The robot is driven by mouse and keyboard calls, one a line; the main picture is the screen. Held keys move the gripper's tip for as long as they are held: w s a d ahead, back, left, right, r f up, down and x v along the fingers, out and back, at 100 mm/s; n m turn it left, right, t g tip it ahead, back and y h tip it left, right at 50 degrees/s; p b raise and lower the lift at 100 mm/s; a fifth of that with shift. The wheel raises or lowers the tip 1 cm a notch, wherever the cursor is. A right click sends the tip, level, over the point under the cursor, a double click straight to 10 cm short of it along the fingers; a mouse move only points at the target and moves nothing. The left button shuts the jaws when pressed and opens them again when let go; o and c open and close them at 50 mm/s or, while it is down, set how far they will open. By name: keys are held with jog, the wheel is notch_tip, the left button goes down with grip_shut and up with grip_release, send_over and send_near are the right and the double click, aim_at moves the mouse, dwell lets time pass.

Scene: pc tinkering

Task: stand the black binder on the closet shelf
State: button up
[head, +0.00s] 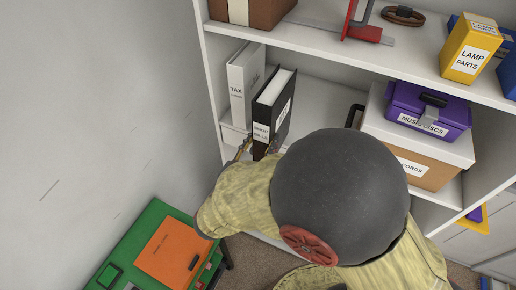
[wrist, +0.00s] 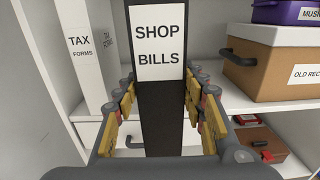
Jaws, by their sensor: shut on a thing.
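The black binder (head: 273,108), labelled "SHOP BILLS", stands upright at the middle closet shelf (head: 320,88), to the right of a white binder. Its spine also shows in the wrist view (wrist: 159,100). My gripper (head: 259,147) is shut on the lower part of the spine, with yellow-padded fingers on both sides of it in the wrist view (wrist: 160,112). The binder appears close to upright, with a gap between it and the white binder. Whether its bottom edge rests on the shelf is hidden by my gripper and arm.
The white "TAX FORMS" binder (head: 240,82) stands at the shelf's left end. A lidded records box (head: 415,140) with a purple case (head: 425,108) on it stands to the right. The upper shelf holds a yellow "LAMP PARTS" box (head: 470,50). A green bench (head: 143,238) is at lower left.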

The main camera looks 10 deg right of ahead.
jog(key=f+b+x, duration=0.1)
jog(key=b+x, duration=0.1)
jog(key=x, duration=1.1)
jog(key=shift+w+f, duration=0.15)
jog(key=shift+w, duration=0.15)
jog(key=shift+d, duration=0.1)
jog(key=o, duration=1.4)
jog(key=shift+s+f, duration=0.1)
jog(key=v, duration=0.8)
